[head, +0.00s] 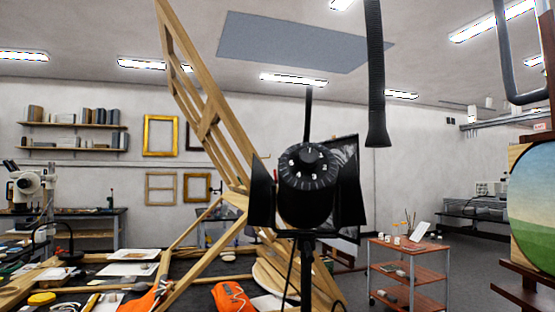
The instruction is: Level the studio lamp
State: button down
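The studio lamp (306,190) is black and stands in the middle of the head view, on a thin black stand (306,270). A round numbered dial (308,166) on its housing faces me. Dark flaps spread to both sides, and the right one (347,175) shows a paler, shiny face. A straight black rod (308,110) rises above the housing. The lamp's front is hidden, and I cannot tell how far it tilts. My gripper is not in view.
A tall wooden easel frame (205,110) leans just left of the lamp. A cluttered worktable (90,278) with orange cloths lies at the lower left. A reddish trolley (408,247) stands at the right. A black hose (375,80) hangs from above. Floor right of the trolley (465,270) is clear.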

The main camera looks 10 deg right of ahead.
aim_at(304, 199)
jog(key=l+u, duration=0.15)
jog(key=u, duration=1)
jog(key=l, duration=2.15)
jog(key=i+u, duration=0.05)
